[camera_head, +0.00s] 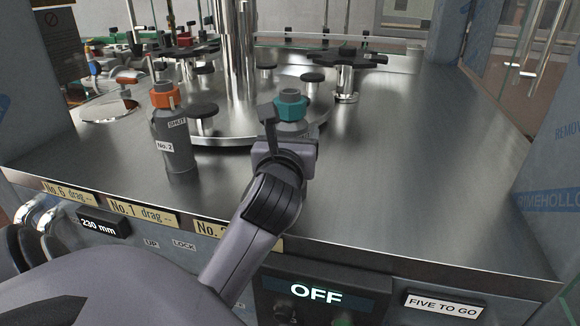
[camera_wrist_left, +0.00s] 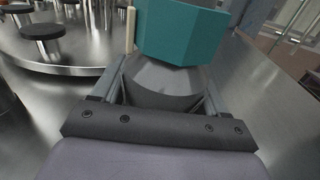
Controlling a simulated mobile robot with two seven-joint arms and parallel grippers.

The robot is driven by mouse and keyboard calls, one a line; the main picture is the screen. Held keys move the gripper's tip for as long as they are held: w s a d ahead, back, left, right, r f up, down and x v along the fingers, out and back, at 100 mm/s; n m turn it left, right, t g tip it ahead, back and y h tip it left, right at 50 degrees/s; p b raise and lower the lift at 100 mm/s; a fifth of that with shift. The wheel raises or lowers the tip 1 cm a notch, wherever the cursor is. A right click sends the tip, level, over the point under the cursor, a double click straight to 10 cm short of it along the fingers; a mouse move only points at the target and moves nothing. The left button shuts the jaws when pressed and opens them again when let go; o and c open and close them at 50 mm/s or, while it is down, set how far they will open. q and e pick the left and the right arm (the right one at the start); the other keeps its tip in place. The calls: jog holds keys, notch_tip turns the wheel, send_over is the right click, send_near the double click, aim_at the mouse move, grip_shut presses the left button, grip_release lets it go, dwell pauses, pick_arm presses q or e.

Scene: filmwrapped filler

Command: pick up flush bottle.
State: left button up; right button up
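A grey bottle with a teal cap (camera_head: 290,106) stands on the steel worktop near its middle. My left gripper (camera_head: 290,137) is at this bottle, with one finger on each side of its body. In the left wrist view the teal cap (camera_wrist_left: 178,32) is close, and the grey shoulder below it lies between the fingers. I cannot tell if the fingers press on it. A second grey bottle (camera_head: 174,140) with an orange cap and a "No.2" label stands to the left. No label shows on the teal-capped bottle. My right gripper is not in view.
A round steel platform (camera_head: 225,133) with a shiny column (camera_head: 240,70) and dark round pads stands behind the bottles. The worktop (camera_head: 420,170) is clear to the right. A blue-grey post (camera_head: 558,140) rises at the right edge. A front panel reads "OFF" (camera_head: 316,293).

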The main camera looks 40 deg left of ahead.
pick_arm(q)
grip_shut()
jog(key=shift+r, duration=0.1)
jog(key=shift+r, duration=0.1)
